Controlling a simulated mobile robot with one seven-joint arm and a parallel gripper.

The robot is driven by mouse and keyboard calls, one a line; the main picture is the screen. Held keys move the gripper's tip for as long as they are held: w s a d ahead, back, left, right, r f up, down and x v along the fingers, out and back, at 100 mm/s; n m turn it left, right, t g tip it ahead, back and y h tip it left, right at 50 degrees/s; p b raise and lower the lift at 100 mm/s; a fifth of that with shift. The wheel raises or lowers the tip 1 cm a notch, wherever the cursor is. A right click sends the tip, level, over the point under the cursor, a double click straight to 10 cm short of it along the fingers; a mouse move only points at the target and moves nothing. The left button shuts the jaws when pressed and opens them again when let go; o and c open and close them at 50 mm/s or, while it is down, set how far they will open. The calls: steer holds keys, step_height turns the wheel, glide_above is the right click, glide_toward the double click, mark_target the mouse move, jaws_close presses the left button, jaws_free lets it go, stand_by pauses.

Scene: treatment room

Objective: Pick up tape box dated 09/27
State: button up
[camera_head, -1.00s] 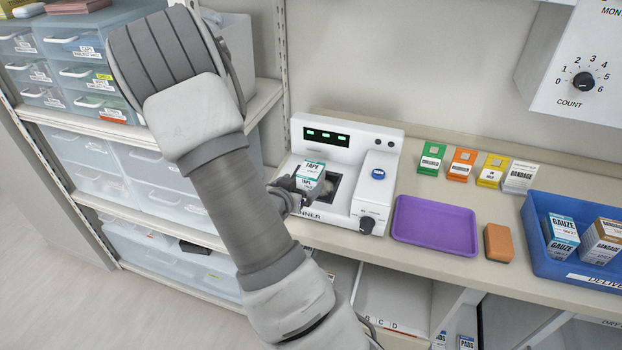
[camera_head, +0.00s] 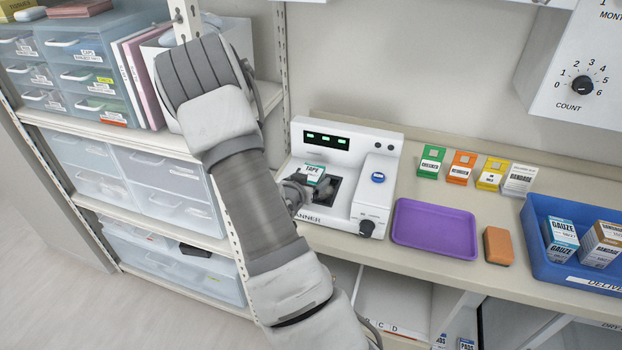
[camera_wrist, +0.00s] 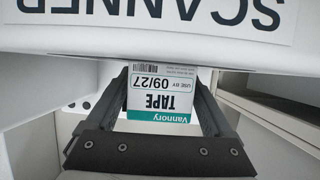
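The tape box (camera_head: 314,171), white with a teal band, stands at the scanner's bay in the head view. In the wrist view the tape box (camera_wrist: 158,92) appears upside down, reading "TAPE" and "USE BY 09/27". My gripper (camera_head: 305,190) is at the scanner's front and hides the box's lower part in the head view. In the wrist view my gripper (camera_wrist: 161,85) has one finger on each side of the box. Narrow gaps show between fingers and box, so it looks open around it; contact at the tips is unclear.
The white scanner (camera_head: 375,195) stands on the counter. Right of it are a purple tray (camera_head: 434,228), an orange block (camera_head: 498,246), several small coloured cards, and a blue bin (camera_head: 540,262) holding gauze and bandage boxes. Drawer shelves (camera_head: 185,148) stand left.

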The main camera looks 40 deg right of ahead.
steer(key=c, duration=1.1)
steer(key=shift+r, duration=0.1)
